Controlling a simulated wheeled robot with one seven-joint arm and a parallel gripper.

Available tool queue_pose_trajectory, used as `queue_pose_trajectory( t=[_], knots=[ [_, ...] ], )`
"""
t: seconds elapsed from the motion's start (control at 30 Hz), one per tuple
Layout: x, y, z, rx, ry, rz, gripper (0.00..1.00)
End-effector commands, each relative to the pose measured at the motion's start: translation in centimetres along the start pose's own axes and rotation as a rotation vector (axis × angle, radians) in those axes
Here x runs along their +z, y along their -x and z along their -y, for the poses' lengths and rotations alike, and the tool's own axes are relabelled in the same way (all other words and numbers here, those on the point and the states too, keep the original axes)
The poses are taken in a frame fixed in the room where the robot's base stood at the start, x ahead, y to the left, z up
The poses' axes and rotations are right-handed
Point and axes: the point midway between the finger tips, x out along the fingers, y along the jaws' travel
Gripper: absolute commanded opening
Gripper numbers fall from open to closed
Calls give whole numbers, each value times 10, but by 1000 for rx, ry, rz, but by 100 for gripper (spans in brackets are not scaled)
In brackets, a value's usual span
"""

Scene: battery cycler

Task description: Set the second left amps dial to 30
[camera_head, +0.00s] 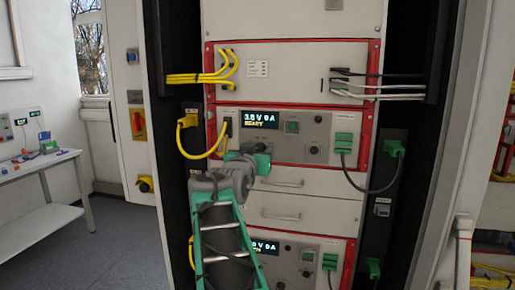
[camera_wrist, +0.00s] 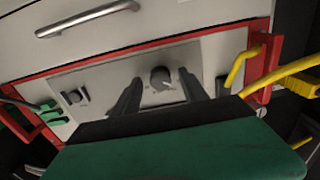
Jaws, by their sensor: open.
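The upper cycler unit (camera_head: 275,125) has a red frame and a lit display (camera_head: 261,118) that seems to read 3.8 V 0 A, READY. My gripper (camera_head: 245,153) is in front of its lower left part and hides the panel there. In the wrist view, which looks turned over, a round dark dial (camera_wrist: 161,77) with a pale pointer mark sits on the grey panel. My gripper's two dark fingers (camera_wrist: 160,90) are open and reach toward it, one on each side. I cannot tell whether they touch it. The scale numbers are too small to read.
A similar lower unit (camera_head: 300,262) is partly hidden by my arm. Drawers with handles (camera_head: 281,184) lie between the units. Yellow cables (camera_head: 190,150) hang at the left and green plugs with a dark cable (camera_head: 343,143) at the right. A smaller knob (camera_wrist: 73,97) is on the same panel.

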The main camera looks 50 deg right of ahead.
Motion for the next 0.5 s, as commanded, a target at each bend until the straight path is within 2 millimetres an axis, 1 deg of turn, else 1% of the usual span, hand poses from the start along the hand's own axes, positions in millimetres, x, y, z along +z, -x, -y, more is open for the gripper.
queue_pose_trajectory(
  t=[0.2,0.27,0.5],
  knots=[
    [0,-1,0,-1,-1,-1,51],
    [0,-1,0,-1,-1,-1,47],
    [0,0,0,-1,-1,0,28]
  ],
)
